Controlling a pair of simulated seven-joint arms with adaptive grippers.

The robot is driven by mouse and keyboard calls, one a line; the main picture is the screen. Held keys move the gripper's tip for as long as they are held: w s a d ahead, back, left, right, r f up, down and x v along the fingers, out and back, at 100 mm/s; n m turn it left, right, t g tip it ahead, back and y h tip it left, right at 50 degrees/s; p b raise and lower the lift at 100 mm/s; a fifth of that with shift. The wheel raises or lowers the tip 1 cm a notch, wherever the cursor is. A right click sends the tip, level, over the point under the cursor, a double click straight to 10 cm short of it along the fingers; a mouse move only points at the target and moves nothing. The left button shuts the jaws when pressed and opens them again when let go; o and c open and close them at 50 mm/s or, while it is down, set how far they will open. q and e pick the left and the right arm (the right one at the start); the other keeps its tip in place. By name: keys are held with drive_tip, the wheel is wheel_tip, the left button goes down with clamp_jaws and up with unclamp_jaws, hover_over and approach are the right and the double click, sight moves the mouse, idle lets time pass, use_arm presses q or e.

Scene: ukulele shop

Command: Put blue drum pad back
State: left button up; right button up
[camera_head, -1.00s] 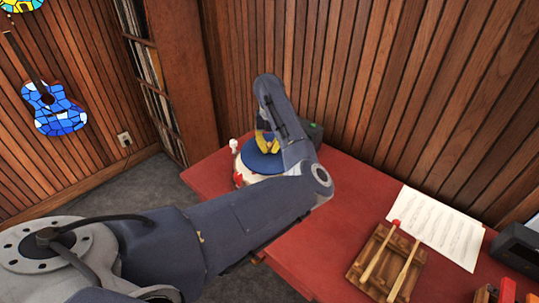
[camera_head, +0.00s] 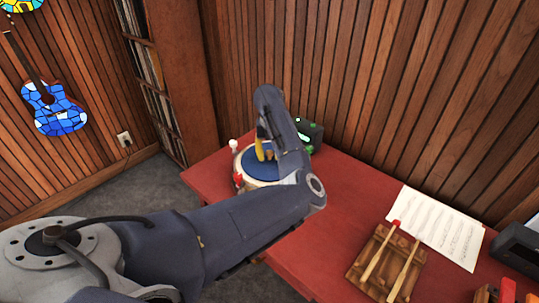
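The blue drum pad (camera_head: 262,172) is a round blue disc on the far left part of the red table. It lies flat within the pale rim of a round drum base (camera_head: 243,156) that has red and white parts on its side. My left gripper (camera_head: 264,153) has yellow fingers and points down at the pad's far part, at or just above its surface. My own arm hides much of the gripper and the pad's right side, so I cannot tell whether the fingers are closed on it. My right gripper is not in view.
A dark device with green lights (camera_head: 309,134) stands just behind my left arm. A wooden rack with two mallets (camera_head: 386,263), sheet music (camera_head: 437,228) and a dark box (camera_head: 518,247) are on the right. The red table's middle (camera_head: 345,200) is clear. A slatted wall rises behind.

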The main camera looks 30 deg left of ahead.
sight(270, 152)
use_arm(q)
wheel_tip(270, 152, up, 12)
idle(0.6)
drive_tip(key=shift+w, duration=0.1)
